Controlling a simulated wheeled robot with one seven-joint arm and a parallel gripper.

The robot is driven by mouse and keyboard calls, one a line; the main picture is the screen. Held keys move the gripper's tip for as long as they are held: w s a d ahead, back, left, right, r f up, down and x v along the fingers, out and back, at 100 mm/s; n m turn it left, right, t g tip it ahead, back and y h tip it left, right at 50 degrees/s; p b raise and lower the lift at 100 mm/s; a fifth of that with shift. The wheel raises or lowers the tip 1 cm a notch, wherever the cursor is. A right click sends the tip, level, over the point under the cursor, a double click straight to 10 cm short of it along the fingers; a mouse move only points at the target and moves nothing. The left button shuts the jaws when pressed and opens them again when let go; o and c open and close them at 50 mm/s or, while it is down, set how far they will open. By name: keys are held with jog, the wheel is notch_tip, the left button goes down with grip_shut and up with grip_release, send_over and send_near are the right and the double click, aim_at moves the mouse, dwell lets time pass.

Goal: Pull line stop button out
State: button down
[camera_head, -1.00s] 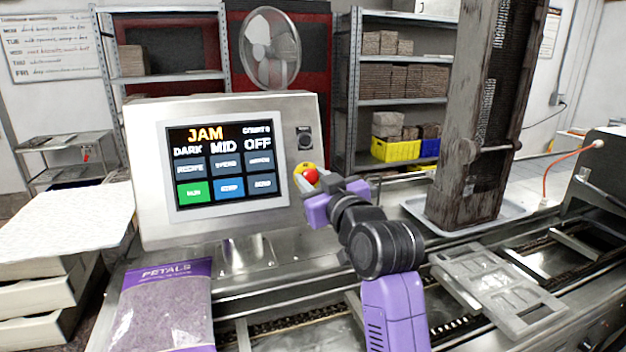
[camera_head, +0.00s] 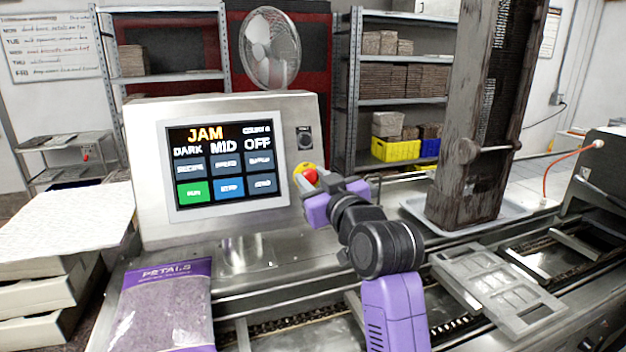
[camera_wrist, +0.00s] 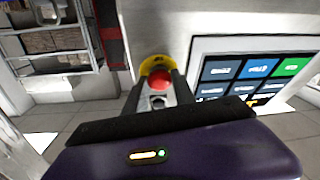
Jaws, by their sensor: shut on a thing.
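The line stop button is a red button (camera_head: 310,177) on a yellow plate (camera_head: 302,168), on the right side of the control panel's front face. The button (camera_wrist: 159,80) also shows in the wrist view, between the two dark fingers. My gripper (camera_wrist: 160,88) is shut on the button, with a finger on each side of it. In the head view my gripper (camera_head: 316,184) reaches the panel from the lower right and covers part of the button. The control panel (camera_head: 141,190) is a light metal box with a screen (camera_head: 226,163) reading JAM, DARK, MID and OFF.
A black switch (camera_head: 305,139) sits above the button. A bag of petals (camera_head: 162,310) lies in front of the panel. A grey mould (camera_head: 500,290) rests on the conveyor at right. A dark wooden column (camera_head: 478,130) stands in a tray behind my arm.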

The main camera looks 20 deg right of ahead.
dwell(0.3)
jog(key=shift+s+r, duration=0.2)
jog(key=shift+s, duration=0.25)
jog(key=c, duration=1)
grip_release()
jog(key=s, duration=0.4)
jog(key=s+b, duration=0.1)
jog(key=s, duration=0.3)
jog(key=shift+d, duration=0.2)
jog(key=shift+w, duration=0.1)
